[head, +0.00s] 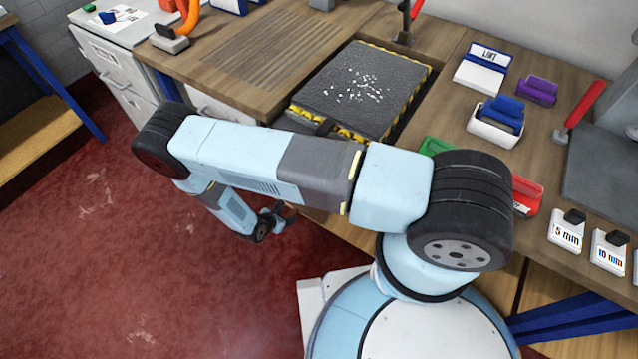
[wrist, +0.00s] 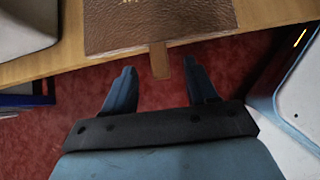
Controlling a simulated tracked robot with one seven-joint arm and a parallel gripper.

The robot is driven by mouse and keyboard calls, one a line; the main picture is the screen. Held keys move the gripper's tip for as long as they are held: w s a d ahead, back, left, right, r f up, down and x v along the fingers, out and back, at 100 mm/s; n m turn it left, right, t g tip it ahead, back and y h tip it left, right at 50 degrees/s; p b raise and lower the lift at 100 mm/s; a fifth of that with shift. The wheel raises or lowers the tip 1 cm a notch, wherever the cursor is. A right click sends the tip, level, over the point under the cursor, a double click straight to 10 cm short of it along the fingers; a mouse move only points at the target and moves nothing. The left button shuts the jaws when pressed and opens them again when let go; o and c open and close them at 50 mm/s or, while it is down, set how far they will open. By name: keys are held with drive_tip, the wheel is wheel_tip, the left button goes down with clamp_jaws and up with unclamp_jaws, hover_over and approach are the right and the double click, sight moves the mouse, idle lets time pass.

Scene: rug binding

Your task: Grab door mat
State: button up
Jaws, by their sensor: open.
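A dark grey mat (head: 360,90) with white specks lies on a yellow-and-black edged platform (head: 426,80) set in the bench; it looks like the door mat. A dark tab (head: 325,127) shows at its near edge. My gripper (head: 286,213) is low by the bench's front edge, away from this mat. In the wrist view my gripper (wrist: 158,72) is open. A brown, leather-like flat piece (wrist: 165,22) lies at the bench edge ahead, its strap (wrist: 160,60) reaching out between the fingertips, not gripped. My arm hides this piece in the head view.
A red lever (head: 410,20) stands behind the platform, and another (head: 582,105) at right. A white LIFT block (head: 482,75), blue and purple items and labelled 5 mm (head: 566,232) and 10 mm (head: 608,252) blocks sit on the right. The red floor (head: 130,260) at left is clear.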

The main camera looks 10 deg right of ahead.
sight(293, 212)
drive_tip(key=shift+x, duration=2.8)
drive_tip(key=shift+a, duration=0.15)
clamp_jaws()
